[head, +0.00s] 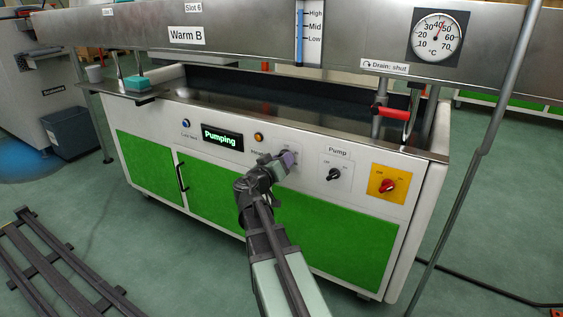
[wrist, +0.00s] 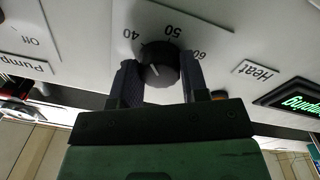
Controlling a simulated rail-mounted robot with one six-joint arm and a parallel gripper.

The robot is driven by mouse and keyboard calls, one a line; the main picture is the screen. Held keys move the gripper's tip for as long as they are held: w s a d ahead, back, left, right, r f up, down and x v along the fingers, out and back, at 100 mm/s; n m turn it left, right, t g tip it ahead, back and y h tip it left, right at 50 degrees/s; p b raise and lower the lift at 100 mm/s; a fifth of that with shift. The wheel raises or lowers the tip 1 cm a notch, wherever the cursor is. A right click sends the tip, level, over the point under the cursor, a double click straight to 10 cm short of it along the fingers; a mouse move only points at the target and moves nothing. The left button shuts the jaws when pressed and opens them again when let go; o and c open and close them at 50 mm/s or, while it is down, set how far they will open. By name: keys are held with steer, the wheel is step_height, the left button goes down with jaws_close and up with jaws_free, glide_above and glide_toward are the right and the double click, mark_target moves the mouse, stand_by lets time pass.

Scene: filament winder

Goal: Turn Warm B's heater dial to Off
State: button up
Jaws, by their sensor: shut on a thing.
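Warm B is the tank with green doors under the "Warm B" sign (head: 187,35). Its black heater dial (wrist: 160,66) sits between my gripper's two fingers in the wrist view, where the panel shows upside down. My gripper (wrist: 160,84) is shut on the dial, one finger on each side. The numbers 40, 50 and 60 show around the dial; the rest of its scale is hidden by my fingers. A short white mark on the dial lies towards the picture's lower left, away from the numbers. In the head view my gripper (head: 284,160) reaches the panel and hides the dial.
The "Heat" label (wrist: 257,73) is beside the dial. The pump knob (head: 333,174) and a red switch on a yellow plate (head: 388,186) are to the right. A display (head: 222,138) reads "Pumping". A red-handled drain valve (head: 392,112) and a thermometer (head: 436,37) are further right.

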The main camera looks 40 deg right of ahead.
steer(key=n, duration=1.4)
steer(key=n+t+p, duration=0.1)
steer(key=n, duration=1.3)
steer(key=shift+r+n+y, duration=0.2)
steer(key=shift+n+y, duration=0.2)
steer(key=o, duration=0.9)
steer(key=shift+o, duration=0.2)
steer(key=v, duration=1)
steer(key=shift+s+a, duration=0.25)
steer(key=shift+a, duration=0.1)
